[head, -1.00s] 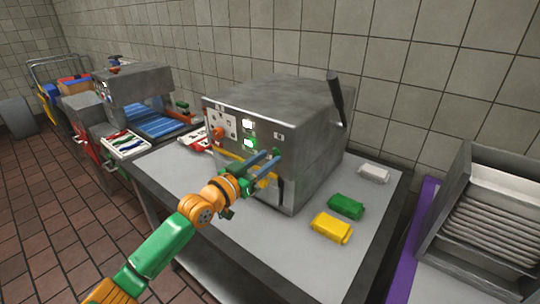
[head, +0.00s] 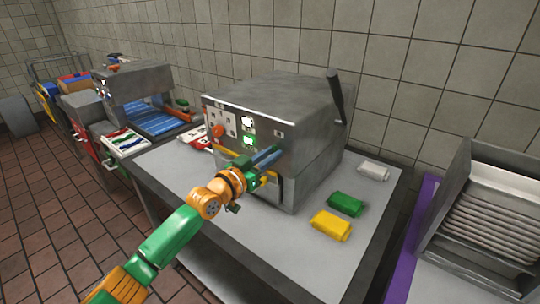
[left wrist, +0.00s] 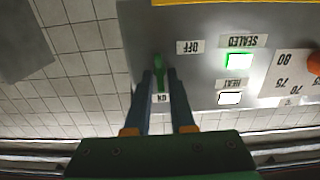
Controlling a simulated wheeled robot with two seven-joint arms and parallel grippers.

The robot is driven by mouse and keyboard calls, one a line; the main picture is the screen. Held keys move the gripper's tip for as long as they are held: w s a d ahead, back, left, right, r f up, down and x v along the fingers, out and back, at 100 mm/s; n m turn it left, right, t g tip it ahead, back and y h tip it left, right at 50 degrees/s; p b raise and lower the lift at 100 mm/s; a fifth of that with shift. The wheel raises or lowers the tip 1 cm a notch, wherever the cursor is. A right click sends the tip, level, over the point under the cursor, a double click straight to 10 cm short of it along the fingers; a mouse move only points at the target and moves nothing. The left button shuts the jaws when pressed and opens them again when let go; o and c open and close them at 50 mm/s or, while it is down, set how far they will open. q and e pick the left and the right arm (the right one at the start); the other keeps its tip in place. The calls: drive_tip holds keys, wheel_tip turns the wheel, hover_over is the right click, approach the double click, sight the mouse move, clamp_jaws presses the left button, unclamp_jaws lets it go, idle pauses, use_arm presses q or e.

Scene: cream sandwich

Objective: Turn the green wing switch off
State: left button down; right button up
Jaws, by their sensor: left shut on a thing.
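The green wing switch (left wrist: 158,70) is on the grey front panel of the sealing machine (head: 285,110). In the left wrist view, which shows the panel upside down, its wing lies between my two blue fingers and points toward the ON label (left wrist: 161,98). The OFF label (left wrist: 190,47) is beside it, at upper right. My left gripper (left wrist: 163,76) is shut on the switch. In the head view the left gripper (head: 266,157) is against the machine's front and hides the switch. My right gripper is not in view.
A green SEALED light (left wrist: 238,61) and a white HEAT light (left wrist: 230,98) are lit. An orange knob (head: 218,131) is left of them. White, green and yellow packets (head: 345,204) lie on the table (head: 300,270) at right. A black lever (head: 336,95) rises from the machine.

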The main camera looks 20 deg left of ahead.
use_arm(q)
drive_tip(key=shift+w+a+f+n+p, duration=0.1)
drive_tip(key=shift+n+p, duration=0.55)
drive_tip(key=shift+n, duration=3.65)
drive_tip(key=shift+a+f+n+p, duration=0.1)
drive_tip(key=shift+n+p, duration=0.5)
drive_tip(key=shift+n, duration=4)
drive_tip(key=c, duration=0.9)
unclamp_jaws()
drive_tip(key=shift+c, duration=0.2)
